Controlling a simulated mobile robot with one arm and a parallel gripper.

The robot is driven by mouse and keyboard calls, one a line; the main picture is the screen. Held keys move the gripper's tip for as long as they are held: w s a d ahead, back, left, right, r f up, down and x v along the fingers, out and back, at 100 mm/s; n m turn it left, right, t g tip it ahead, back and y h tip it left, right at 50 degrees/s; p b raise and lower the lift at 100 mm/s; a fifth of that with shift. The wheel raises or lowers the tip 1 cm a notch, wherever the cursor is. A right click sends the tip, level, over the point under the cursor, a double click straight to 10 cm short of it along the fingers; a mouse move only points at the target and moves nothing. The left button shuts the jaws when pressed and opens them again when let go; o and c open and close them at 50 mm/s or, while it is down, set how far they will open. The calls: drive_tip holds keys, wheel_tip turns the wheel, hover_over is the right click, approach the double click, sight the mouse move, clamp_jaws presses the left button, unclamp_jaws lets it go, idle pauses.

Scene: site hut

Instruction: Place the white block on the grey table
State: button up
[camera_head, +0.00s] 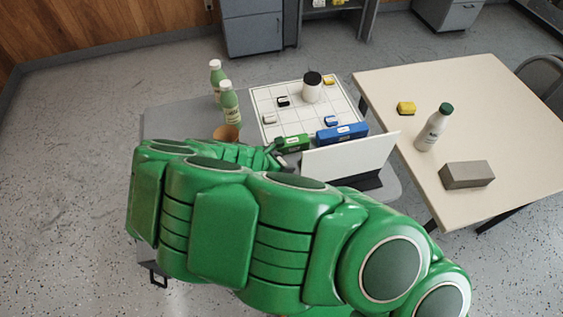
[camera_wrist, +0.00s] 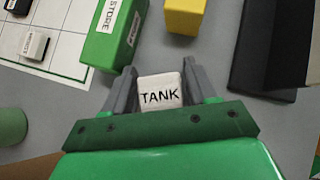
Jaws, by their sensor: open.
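A white block (camera_wrist: 160,92) with the word TANK shows in the wrist view, between the fingers of my gripper (camera_wrist: 160,78). The fingers are open beside it; I cannot tell whether either touches it. Grey surface of the grey table (camera_wrist: 216,55) lies behind it; whether the block rests on it is unclear. In the head view the grey table (camera_head: 170,121) is partly covered by my green arm, which hides this block. Another small white block (camera_wrist: 36,46) stands on the gridded board, also seen in the head view (camera_head: 269,119).
A green STORE block (camera_wrist: 112,35) and a yellow block (camera_wrist: 185,16) stand close ahead. The gridded board (camera_head: 262,98) bears a black-lidded jar (camera_head: 312,88) and small blocks.

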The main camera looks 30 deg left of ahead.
drive_tip(key=shift+r, duration=0.1)
drive_tip(key=v, duration=1.2)
